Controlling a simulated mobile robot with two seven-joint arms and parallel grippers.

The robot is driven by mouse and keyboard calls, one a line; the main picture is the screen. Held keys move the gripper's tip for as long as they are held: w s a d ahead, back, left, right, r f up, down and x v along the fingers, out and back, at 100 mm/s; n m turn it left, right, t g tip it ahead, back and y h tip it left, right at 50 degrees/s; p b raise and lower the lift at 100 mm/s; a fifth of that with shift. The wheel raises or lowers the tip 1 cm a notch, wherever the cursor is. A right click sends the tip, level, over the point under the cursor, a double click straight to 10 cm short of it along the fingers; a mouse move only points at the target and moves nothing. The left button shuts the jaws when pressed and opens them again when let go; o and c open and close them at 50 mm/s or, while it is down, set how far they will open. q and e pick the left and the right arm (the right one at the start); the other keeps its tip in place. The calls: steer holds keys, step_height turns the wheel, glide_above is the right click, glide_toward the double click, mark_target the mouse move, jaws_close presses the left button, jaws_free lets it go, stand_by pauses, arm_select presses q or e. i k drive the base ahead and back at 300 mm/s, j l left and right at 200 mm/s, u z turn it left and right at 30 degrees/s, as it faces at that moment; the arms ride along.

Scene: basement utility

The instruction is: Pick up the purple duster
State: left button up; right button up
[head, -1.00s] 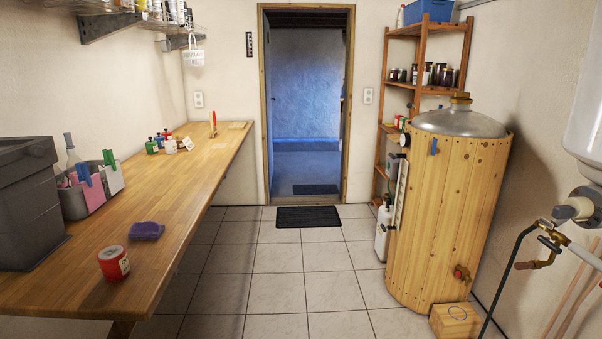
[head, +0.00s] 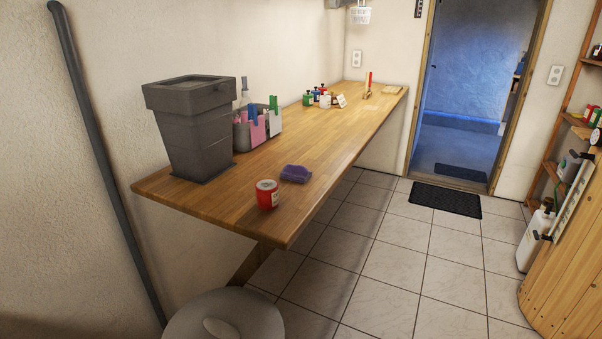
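The purple duster (head: 295,173) lies on the wooden worktop (head: 330,160), near its front right edge. It is a small, soft-looking purple block. A red can (head: 267,194) stands close to it, nearer to me and a little to the left, with a small gap between them. Neither of my grippers shows in the head view.
A tall grey bin (head: 195,130) and a grey caddy (head: 243,135) of cleaning things stand left of the duster. Small bottles (head: 322,97) stand farther back. A rounded grey object (head: 225,318) is below the worktop's near end. Tiled floor (head: 370,250) is clear to the right.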

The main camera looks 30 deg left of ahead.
mark_target(295, 172)
steer(key=i+l, duration=0.15)
steer(key=i, duration=0.3)
steer(key=i+l+u, duration=0.1)
steer(key=i, duration=0.35)
steer(key=i+l, duration=0.2)
steer(key=i, duration=0.25)
steer(key=i+l, duration=0.15)
steer(key=i, duration=0.35)
steer(key=i+l+u, duration=0.1)
steer(key=i, duration=0.35)
